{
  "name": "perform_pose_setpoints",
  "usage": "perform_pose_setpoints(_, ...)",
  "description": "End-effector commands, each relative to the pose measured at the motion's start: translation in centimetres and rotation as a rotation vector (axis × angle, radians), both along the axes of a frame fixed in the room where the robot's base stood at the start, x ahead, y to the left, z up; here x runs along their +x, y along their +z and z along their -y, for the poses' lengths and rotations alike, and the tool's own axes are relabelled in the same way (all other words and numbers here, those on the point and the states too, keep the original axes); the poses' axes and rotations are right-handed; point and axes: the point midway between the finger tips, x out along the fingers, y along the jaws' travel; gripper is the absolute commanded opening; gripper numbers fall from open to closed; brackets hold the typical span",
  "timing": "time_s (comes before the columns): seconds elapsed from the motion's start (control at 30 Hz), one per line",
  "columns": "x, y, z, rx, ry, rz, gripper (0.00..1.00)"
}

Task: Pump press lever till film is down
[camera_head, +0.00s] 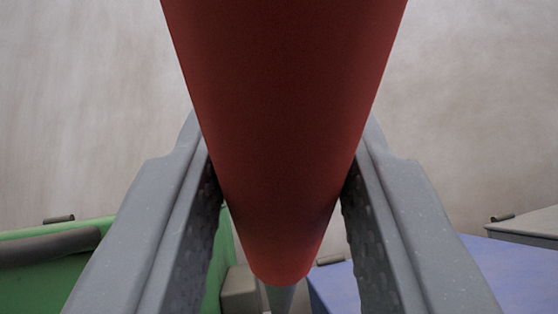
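The press lever shows as a thick red grip (283,110) that fills the middle of the view. It is wide at the top edge and narrows to a rounded lower end. A thin grey rod (281,298) shows below that end. My gripper (280,165) has one grey finger on each side of the grip. The textured inner pads meet its left and right sides, so it looks shut on the lever. The film is not visible, and the rest of the lever runs out of view.
A green bin or housing (60,280) with a dark rounded bar (45,248) is at lower left. A blue box-like surface (515,275) is at lower right, with a grey panel (530,226) at the right edge. Behind is plain pale floor or wall.

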Motion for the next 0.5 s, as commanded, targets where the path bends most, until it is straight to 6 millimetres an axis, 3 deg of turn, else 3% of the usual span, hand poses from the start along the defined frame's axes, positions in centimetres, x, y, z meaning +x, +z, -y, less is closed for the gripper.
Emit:
perform_pose_setpoints(0.27,-0.19,-0.13,0.77,0.004,-0.012,-0.003,0.0)
perform_pose_setpoints(0.3,-0.2,-0.14,0.78,0.004,-0.012,-0.003,0.4)
perform_pose_setpoints(0.33,-0.19,-0.13,0.76,0.003,-0.011,-0.003,0.48)
perform_pose_setpoints(0.5,-0.14,-0.07,0.54,0.001,-0.007,-0.001,0.5)
